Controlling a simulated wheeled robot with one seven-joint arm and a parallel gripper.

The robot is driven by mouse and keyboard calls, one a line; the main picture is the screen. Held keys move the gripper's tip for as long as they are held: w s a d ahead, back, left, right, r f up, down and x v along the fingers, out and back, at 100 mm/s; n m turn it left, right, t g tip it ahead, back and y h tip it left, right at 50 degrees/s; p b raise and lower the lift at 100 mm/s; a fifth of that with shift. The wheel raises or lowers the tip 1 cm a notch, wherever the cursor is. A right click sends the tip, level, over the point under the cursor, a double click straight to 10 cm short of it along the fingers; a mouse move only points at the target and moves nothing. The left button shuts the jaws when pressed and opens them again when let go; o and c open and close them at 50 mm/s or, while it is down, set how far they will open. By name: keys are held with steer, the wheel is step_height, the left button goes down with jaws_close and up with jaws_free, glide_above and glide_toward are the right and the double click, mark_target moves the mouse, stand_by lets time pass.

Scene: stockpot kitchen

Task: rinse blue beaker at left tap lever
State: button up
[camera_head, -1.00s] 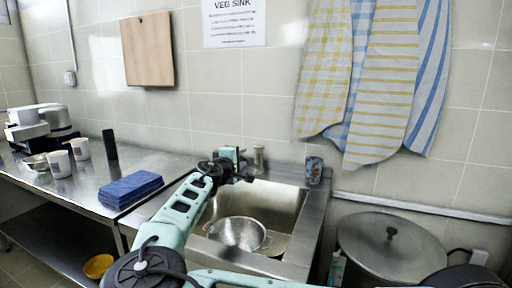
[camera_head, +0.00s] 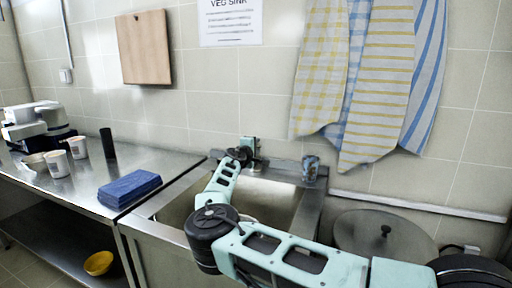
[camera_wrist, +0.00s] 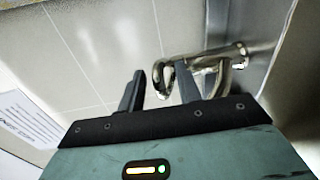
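The blue patterned beaker (camera_head: 311,169) stands on the right back corner of the sink rim, clear of my gripper. My gripper (camera_head: 254,163) is at the back rim of the sink, left of the beaker. In the wrist view my gripper (camera_wrist: 159,73) has its two dark fingers apart with nothing held. A shiny metal tap (camera_wrist: 225,60) with a looped lever (camera_wrist: 164,78) shows beyond the fingers. The loop appears in the gap between them; I cannot tell whether they touch. In the head view my gripper mostly hides the tap.
The steel sink (camera_head: 272,198) is partly covered by my arm. A large lidded pot (camera_head: 385,235) stands at right. A folded blue cloth (camera_head: 130,189), white cups (camera_head: 78,147) and a black cylinder (camera_head: 108,143) are on the left counter. Towels (camera_head: 385,90) hang above.

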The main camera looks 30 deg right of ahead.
jaws_close()
steer(key=shift+d+r+p, duration=0.15)
steer(key=shift+r+p, duration=0.25)
steer(key=shift+r, duration=0.05)
steer(key=shift+w+r+g+y+p, duration=0.2)
steer(key=shift+g+y+p, duration=0.1)
steer(key=shift+y, duration=0.1)
jaws_free()
steer(key=shift+f, duration=0.1)
